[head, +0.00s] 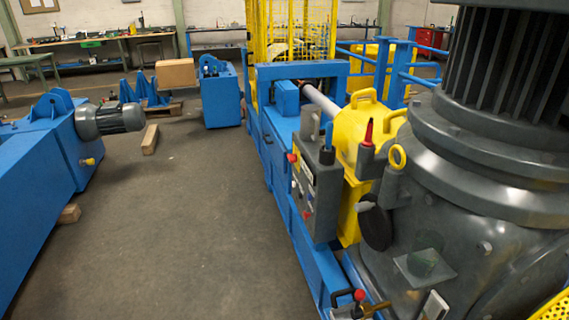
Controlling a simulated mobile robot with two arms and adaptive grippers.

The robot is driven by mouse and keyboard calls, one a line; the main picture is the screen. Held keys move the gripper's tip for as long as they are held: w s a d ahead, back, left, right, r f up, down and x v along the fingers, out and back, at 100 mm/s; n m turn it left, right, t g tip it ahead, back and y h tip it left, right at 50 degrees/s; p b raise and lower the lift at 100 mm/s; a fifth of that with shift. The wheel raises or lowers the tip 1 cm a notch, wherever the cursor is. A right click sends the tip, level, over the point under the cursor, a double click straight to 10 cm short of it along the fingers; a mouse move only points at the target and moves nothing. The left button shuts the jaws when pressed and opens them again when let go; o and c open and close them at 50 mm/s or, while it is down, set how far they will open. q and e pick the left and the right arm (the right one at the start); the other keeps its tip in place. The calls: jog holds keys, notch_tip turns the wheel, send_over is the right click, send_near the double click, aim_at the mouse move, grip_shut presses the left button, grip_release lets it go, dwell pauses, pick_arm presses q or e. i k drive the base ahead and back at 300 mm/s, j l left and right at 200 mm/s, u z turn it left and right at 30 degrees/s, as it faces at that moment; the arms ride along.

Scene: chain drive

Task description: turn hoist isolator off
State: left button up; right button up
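I cannot pick out the hoist isolator for certain. A grey control box (316,190) is mounted on the side of the blue machine frame, right of centre. Its face carries small knobs and buttons, with a red knob (292,158) near its upper edge and another red part (306,215) lower down. Their switch positions are too small to read. A red knob with a dark handle (359,295) sits low on the frame, near the bottom edge of the view. Neither of my grippers is in view.
A large grey motor housing (470,170) fills the right side. A yellow guard (362,125) sits behind the control box. A blue machine (35,170) with a grey motor (110,119) stands at left. The floor (205,220) between is clear, except wooden blocks (150,139).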

aim_at(293, 158)
jog(key=i+j, duration=0.3)
jog(key=i+j+z, duration=0.1)
jog(key=i+j, duration=0.2)
jog(key=j, duration=0.25)
